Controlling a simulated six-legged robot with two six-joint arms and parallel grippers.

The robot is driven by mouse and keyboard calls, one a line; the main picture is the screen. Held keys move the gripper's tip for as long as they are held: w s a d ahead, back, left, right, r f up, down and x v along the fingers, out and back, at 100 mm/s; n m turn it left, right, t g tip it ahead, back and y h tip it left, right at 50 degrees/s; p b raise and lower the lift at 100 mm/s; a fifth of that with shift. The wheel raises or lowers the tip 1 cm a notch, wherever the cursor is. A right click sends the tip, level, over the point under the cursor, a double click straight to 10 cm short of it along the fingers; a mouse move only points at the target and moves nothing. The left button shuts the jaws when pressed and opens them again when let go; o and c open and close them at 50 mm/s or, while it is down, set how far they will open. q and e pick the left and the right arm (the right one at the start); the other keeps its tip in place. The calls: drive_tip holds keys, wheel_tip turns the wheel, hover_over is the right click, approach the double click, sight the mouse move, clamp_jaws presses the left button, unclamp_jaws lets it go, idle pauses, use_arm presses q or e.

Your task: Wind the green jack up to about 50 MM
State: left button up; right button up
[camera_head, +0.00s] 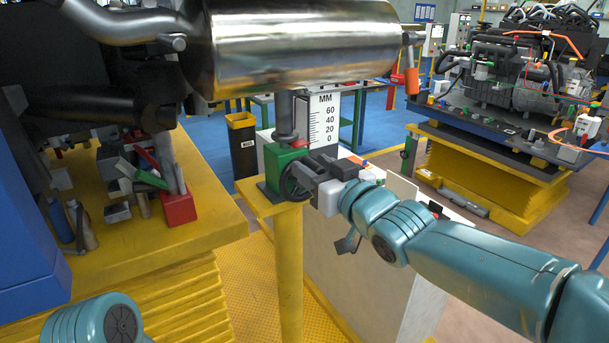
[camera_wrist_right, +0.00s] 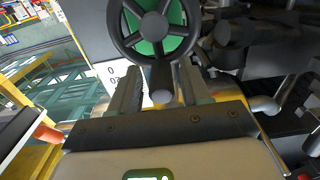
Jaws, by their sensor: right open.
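The green jack (camera_head: 272,163) stands on a yellow post, with a dark handwheel (camera_head: 294,184) on its front. Its grey column (camera_head: 285,116) rises towards a shiny metal cylinder. A white MM scale (camera_head: 324,118) marked 0 to 60 stands behind it; a small red mark shows near its low end, too small to read exactly. My right gripper (camera_head: 308,176) is at the handwheel. In the right wrist view the wheel (camera_wrist_right: 156,43) is beyond the open fingers (camera_wrist_right: 158,78), and a grey knob (camera_wrist_right: 161,97) shows between them; contact cannot be told. My left gripper is out of view.
The metal cylinder (camera_head: 300,45) hangs above the jack. A yellow bench (camera_head: 130,245) with tools and a red block (camera_head: 179,208) is at left. A black bin (camera_head: 242,145) stands behind. An engine (camera_head: 515,75) sits on a yellow lift (camera_head: 490,180) at right.

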drive_tip(key=shift+s, duration=0.1)
drive_tip(key=shift+c, duration=0.6)
clamp_jaws()
drive_tip(key=shift+w+d+p, duration=0.2)
drive_tip(key=shift+p, duration=0.3)
drive_tip(key=shift+w+d+p, duration=0.2)
drive_tip(key=shift+d+p, duration=0.1)
drive_tip(key=shift+p, duration=0.15)
drive_tip(key=shift+w+d+f, duration=0.1)
drive_tip(key=shift+d+f, duration=0.1)
drive_tip(key=shift+d, duration=0.1)
drive_tip(key=shift+f, duration=0.15)
drive_tip(key=shift+p, duration=0.3)
